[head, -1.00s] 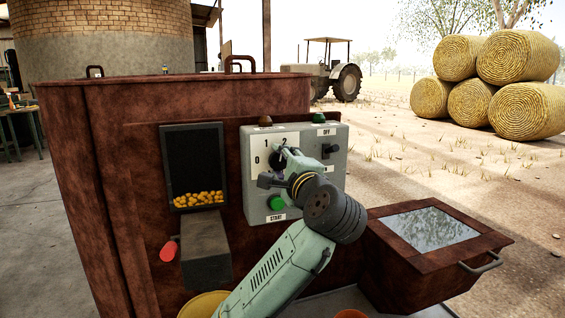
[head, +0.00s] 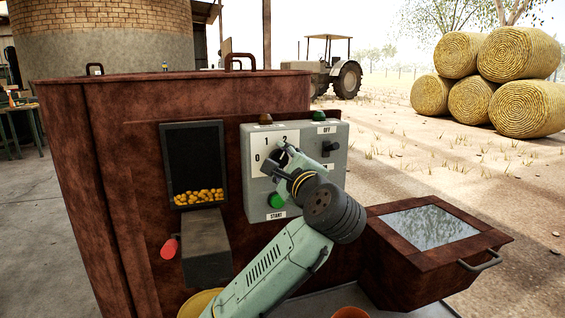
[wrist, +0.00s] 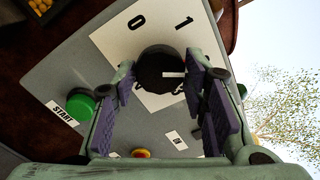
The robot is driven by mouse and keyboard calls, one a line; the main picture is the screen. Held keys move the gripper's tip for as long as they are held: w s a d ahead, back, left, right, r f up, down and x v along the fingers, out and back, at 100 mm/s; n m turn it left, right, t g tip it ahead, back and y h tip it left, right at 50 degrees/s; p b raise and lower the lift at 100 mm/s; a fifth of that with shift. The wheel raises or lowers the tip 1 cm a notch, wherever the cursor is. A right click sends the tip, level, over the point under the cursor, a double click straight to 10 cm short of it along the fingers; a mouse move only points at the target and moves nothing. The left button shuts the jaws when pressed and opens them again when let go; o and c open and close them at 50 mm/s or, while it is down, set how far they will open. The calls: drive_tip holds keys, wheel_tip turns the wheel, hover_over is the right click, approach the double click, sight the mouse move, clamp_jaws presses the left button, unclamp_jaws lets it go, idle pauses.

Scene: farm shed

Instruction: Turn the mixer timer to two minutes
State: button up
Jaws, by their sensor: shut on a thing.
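The mixer timer is a black knob (wrist: 158,66) on a white dial plate (wrist: 112,42) marked 0 and 1, with other marks partly hidden. In the wrist view the knob's white pointer line points right, past the 1; the number there is hidden behind a finger. In the head view the dial (head: 262,143) shows 0, 1 and 2, and my gripper covers the knob. My gripper (head: 277,160) is shut on the knob, with one finger on each side. It also shows in the wrist view (wrist: 163,88).
The grey control panel (head: 250,205) carries a green START button (head: 276,201) below the dial and a black OFF switch (head: 329,147) to the right. A hinged chute with a handle (head: 480,261) juts out at the right. A red-handled lever (head: 170,248) sticks out at the left.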

drive_tip(key=o, duration=1)
drive_tip(key=shift+o, duration=0.2)
drive_tip(key=shift+s, duration=0.1)
drive_tip(key=v, duration=1.1)
drive_tip(key=shift+s+d, duration=0.2)
drive_tip(key=shift+s, duration=0.15)
